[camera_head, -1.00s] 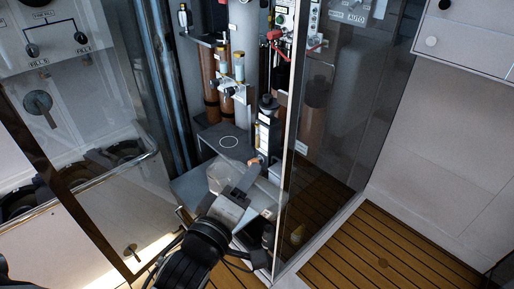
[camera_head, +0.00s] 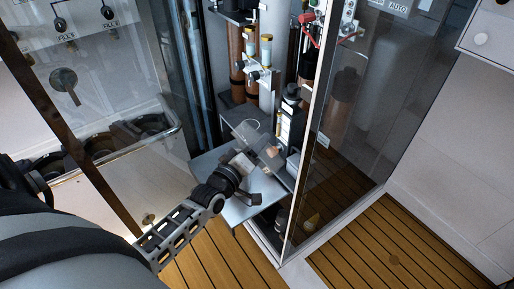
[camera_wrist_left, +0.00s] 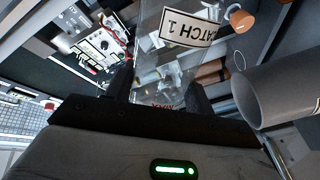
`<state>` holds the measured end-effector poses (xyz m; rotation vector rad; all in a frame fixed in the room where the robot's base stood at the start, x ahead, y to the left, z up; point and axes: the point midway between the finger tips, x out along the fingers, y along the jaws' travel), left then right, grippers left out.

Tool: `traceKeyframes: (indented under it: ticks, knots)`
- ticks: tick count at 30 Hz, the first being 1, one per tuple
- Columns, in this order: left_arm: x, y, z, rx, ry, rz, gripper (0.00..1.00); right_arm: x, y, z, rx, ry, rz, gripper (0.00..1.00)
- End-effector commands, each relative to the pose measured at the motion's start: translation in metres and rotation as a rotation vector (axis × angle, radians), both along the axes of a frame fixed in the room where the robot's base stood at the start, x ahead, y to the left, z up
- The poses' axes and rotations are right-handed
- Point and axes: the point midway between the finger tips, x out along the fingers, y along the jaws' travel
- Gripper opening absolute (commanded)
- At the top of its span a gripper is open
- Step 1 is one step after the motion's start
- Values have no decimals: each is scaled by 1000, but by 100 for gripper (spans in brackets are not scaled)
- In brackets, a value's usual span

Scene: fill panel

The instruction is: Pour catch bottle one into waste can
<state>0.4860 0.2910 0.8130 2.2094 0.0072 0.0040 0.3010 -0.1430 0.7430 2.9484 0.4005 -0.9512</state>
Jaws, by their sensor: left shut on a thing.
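My left gripper (camera_head: 247,167) is shut on a clear bottle (camera_head: 254,136), which leans over above the grey shelf inside the open cabinet. The left wrist view shows the bottle (camera_wrist_left: 165,70) between the dark fingers (camera_wrist_left: 160,100), with a label reading CATCH 1. Its contents are hard to make out. An orange-brown piece (camera_wrist_left: 241,20) shows near its upper right; I cannot tell if it is attached. A grey cylinder with an open end (camera_wrist_left: 280,92), possibly the waste can, lies to the right of the bottle, apart from it. My right gripper is not in view.
The glass door (camera_head: 340,130) and its frame stand close on the right. A dark bottle with a white label (camera_head: 291,115) stands just behind. Brown columns (camera_head: 237,65) rise at the back. A glass panel (camera_head: 110,110) is on the left. Wooden slat floor (camera_head: 375,245) is clear in front.

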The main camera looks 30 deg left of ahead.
Motion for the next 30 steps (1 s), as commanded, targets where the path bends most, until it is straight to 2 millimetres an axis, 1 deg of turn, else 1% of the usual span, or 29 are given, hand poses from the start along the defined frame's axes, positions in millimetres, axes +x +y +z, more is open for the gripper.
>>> traceKeyframes:
  ticks: [1, 7, 8, 9, 15, 18, 23, 30]
  knots:
    - [0, 2, 12, 59, -2, 1, 30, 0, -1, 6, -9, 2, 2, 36]
    - [0, 7, 34, 300, -1, 0, 30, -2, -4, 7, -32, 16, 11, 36]
    - [0, 8, 37, 336, 0, 1, 30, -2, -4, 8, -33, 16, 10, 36]
    - [0, 13, 41, 408, 4, 1, 30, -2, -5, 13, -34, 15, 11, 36]
    - [0, 29, 50, 698, 4, 0, 30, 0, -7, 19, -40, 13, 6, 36]
    - [0, 34, 53, 794, 3, 0, 30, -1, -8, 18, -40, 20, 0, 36]
    - [0, 39, 54, 872, 4, 0, 30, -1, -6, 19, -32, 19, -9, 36]
    - [0, 39, 54, 883, 4, 0, 30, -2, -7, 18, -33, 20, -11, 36]
